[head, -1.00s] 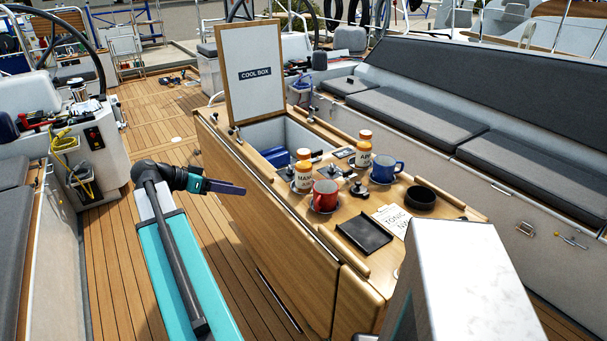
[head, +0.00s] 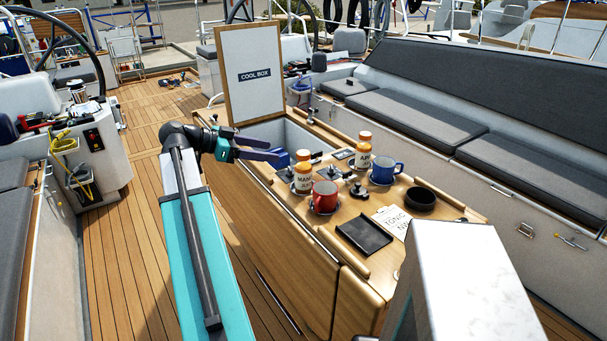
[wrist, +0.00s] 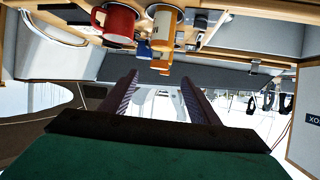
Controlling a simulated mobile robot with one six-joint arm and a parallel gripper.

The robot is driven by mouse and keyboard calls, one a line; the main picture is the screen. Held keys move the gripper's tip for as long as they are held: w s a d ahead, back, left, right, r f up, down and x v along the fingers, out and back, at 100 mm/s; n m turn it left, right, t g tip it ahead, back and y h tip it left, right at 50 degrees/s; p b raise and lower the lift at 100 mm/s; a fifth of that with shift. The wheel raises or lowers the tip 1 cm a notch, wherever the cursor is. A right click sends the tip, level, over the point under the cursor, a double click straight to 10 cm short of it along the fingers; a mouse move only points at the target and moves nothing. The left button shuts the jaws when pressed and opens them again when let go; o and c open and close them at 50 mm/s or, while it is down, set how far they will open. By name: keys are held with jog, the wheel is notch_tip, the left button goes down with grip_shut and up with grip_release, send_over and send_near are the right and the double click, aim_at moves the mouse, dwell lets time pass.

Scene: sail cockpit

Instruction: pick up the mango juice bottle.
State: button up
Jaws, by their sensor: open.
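A similar bottle (head: 363,152) with a different label stands farther back, beside the blue mug (head: 384,172). My gripper (head: 279,153) is open and empty, left of the mango bottle and apart from it, over the cool box side. The inverted wrist view shows my spread fingers (wrist: 158,78), with the mango bottle (wrist: 166,24) beyond them near the top, beside the red mug (wrist: 117,22).
The raised COOL BOX lid (head: 252,72) stands behind my gripper, over the open box. A black tray (head: 364,234), a black round dish (head: 421,199) and a paper card (head: 392,219) lie on the table's near right part. Grey bench seats (head: 420,118) line the right side.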

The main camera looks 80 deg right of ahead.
jog(key=p, duration=0.2)
send_near(303, 153)
jog(key=shift+s+d+f, duration=0.6)
jog(key=shift+s+f, duration=0.2)
jog(key=shift+s, duration=0.1)
jog(key=shift+s+d+f, duration=0.65)
jog(key=shift+s+f, duration=0.15)
jog(key=shift+s, duration=0.15)
jog(key=shift+p+x, duration=1.35)
jog(key=shift+x, duration=1.25)
jog(key=shift+r, duration=0.1)
grip_shut()
